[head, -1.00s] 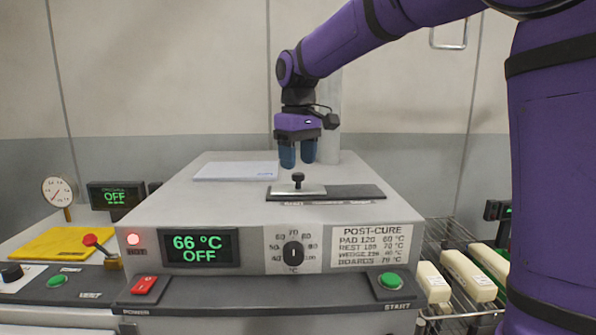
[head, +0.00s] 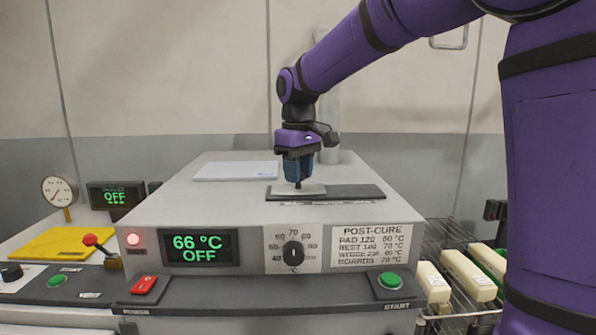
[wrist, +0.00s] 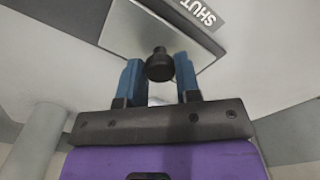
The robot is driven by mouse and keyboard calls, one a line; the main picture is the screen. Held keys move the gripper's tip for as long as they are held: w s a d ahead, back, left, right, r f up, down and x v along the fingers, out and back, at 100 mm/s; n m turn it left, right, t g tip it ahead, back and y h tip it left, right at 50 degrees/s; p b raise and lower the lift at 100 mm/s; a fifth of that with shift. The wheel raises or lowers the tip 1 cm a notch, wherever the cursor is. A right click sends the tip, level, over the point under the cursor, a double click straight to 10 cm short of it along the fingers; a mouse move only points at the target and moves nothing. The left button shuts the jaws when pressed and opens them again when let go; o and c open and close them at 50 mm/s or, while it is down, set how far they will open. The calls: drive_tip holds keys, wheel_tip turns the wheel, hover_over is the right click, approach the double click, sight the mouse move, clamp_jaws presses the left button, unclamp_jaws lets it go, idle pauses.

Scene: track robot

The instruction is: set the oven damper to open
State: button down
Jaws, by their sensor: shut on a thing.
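The oven damper on top of the oven is a pale metal slide plate (head: 313,190) on a dark track (head: 355,191). The plate sits at the left end of the track, and the dark track shows to its right. The plate also shows in the wrist view (wrist: 125,32), beside a label reading SHUT (wrist: 197,13). My gripper (head: 298,182) points straight down and is shut on the damper's black knob (wrist: 159,66). In the wrist view the blue fingers (wrist: 159,75) stand on either side of the knob. The fingers mostly hide it in the head view.
A white sheet (head: 236,171) lies on the oven top, left of the damper. A vertical pipe (head: 329,115) rises behind my gripper. The oven front carries a display (head: 199,248) reading 66 °C OFF, a dial (head: 293,254) and a POST-CURE card (head: 371,248).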

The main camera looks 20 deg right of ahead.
drive_tip(key=s+d, duration=0.1)
drive_tip(key=d, duration=0.2)
drive_tip(key=s+d, duration=0.1)
drive_tip(key=d, duration=0.2)
drive_tip(key=s+d, duration=0.1)
drive_tip(key=d, duration=0.3)
drive_tip(key=c, duration=0.8)
unclamp_jaws()
drive_tip(key=shift+s+d, duration=0.1)
drive_tip(key=shift+r, duration=0.65)
wheel_tip(320, 180, up, 10)
drive_tip(key=shift+f, duration=0.2)
